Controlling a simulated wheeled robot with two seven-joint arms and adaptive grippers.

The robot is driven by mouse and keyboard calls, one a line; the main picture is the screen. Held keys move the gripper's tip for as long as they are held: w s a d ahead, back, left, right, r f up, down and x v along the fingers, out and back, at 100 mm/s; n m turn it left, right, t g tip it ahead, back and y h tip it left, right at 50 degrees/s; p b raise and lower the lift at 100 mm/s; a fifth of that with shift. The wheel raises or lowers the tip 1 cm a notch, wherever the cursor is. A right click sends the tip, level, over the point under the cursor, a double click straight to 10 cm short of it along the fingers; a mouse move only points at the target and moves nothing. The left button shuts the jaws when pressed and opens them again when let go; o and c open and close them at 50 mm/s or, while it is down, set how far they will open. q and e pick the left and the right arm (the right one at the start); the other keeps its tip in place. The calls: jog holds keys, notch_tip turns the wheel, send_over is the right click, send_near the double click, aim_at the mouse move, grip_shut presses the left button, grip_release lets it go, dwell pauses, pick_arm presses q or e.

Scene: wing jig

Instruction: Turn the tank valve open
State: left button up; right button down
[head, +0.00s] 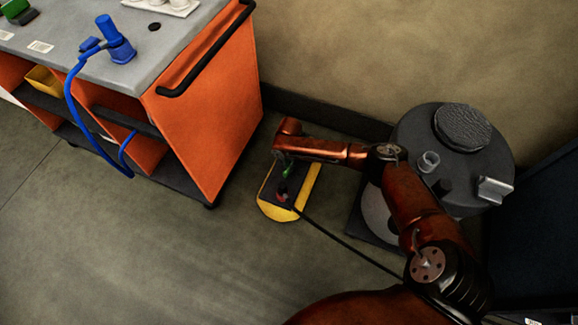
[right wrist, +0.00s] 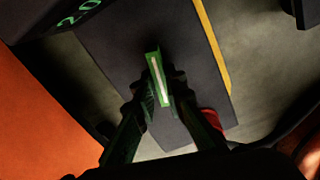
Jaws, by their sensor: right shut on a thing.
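A dark unit with yellow edges (head: 308,188) stands on the floor beside the cart; I cannot tell its full shape under my arm. My right gripper (head: 284,176) is over it, at the end of my copper-coloured arm. In the right wrist view, my right gripper (right wrist: 159,98) is shut on a green handle (right wrist: 154,60) with a pale strip along it. I take this handle for the tank valve's; the valve body is hidden. The unit's dark top (right wrist: 110,45) and yellow edge (right wrist: 212,45) show around it. My left gripper is out of view.
An orange cart (head: 208,110) with a grey top stands close on the left, its blue hose (head: 70,95) hanging down. A dark round drum (head: 410,130) stands at the right. A black cable (head: 340,240) crosses the floor. Bare floor (head: 120,250) lies in front.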

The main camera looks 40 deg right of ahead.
jog(key=shift+n, duration=1.5)
jog(key=c, duration=2)
grip_release()
